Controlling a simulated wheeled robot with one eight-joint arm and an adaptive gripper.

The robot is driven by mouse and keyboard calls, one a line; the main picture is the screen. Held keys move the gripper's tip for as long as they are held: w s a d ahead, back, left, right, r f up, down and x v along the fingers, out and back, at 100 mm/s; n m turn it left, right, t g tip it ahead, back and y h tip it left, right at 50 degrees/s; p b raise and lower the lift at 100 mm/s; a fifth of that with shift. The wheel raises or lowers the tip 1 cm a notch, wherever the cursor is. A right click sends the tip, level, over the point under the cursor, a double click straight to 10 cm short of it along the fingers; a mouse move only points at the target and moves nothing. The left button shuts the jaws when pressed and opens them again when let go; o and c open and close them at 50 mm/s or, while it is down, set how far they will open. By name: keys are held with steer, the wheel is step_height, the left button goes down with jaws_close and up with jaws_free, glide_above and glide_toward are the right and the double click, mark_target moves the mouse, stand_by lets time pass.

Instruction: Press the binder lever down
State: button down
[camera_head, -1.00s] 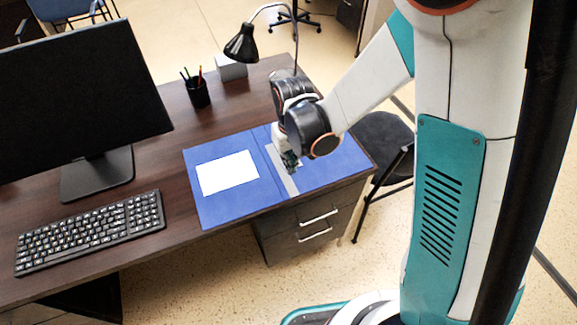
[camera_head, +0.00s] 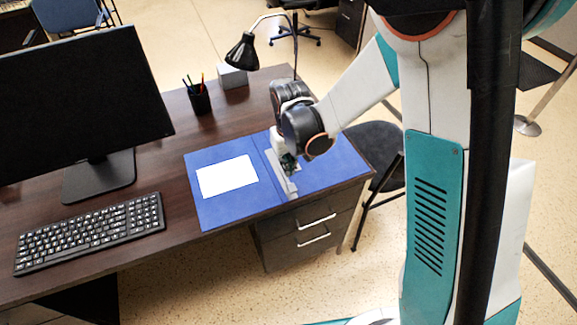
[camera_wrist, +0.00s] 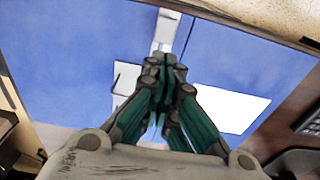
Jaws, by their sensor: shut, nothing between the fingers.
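The blue binder (camera_head: 222,208) lies open and flat on the desk. Its metal mechanism (camera_head: 292,187) runs along the right-hand panel beside the spine; in the wrist view a metal strip (camera_wrist: 168,30) shows beyond my fingers and a pale bracket-like part (camera_wrist: 125,78) to their left. I cannot tell which of these is the lever or how it is tilted. My gripper (camera_head: 288,166) is shut and empty, pointing down over the mechanism. The closed fingertips (camera_wrist: 166,66) hide part of it, and contact cannot be told.
A white sheet (camera_head: 228,176) lies on the binder's left panel. The keyboard (camera_head: 92,232), monitor (camera_head: 80,105), pen cup (camera_head: 199,98) and black lamp (camera_head: 242,51) stand on the desk (camera_head: 170,195). A chair (camera_head: 375,150) stands right of the desk.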

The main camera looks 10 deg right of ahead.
steer(key=s+d+r+p, duration=0.2)
steer(key=s+r+p, duration=0.3)
steer(key=r, duration=0.6)
steer(key=shift+s+p, duration=0.35)
steer(key=shift+s, duration=0.6)
steer(key=s+d+r+m+t, duration=0.1)
steer(key=s+d+r+t, duration=0.2)
steer(key=s+d+r, duration=0.2)
steer(key=s+d+r+m+t, duration=0.2)
steer(key=s+d+r, duration=0.4)
steer(key=r, duration=0.6)
steer(key=shift+s+t, duration=0.6)
steer(key=shift+t, duration=0.1)
